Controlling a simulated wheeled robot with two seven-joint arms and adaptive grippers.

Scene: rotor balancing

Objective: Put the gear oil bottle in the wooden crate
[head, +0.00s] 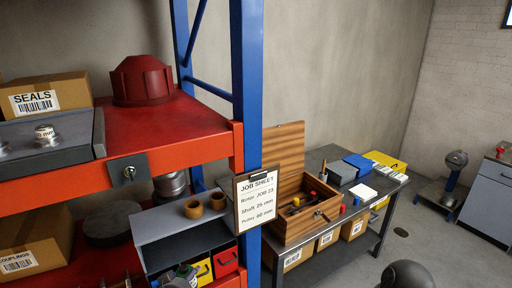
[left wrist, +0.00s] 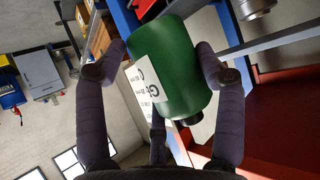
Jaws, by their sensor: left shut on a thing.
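The gear oil bottle is a green bottle (left wrist: 180,62) with a white label and a dark cap, tilted with the cap toward the bottom of the left wrist view. My left gripper (left wrist: 158,72) is shut on it, with dark fingers on both sides of its body. I cannot make out this gripper in the head view. A wooden box (head: 290,232) with a raised lid, the only wooden crate-like thing in view, stands on the dark workbench in the head view. Several tools lie in it. My right gripper is not in view.
A red shelf rack with a blue post (head: 247,110) stands at left, with a clipboard (head: 257,200) hanging on it. The workbench (head: 330,157) also bears a grey box, a blue box (head: 357,164) and a yellow case (head: 385,161). Cardboard boxes (head: 325,240) stand below it.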

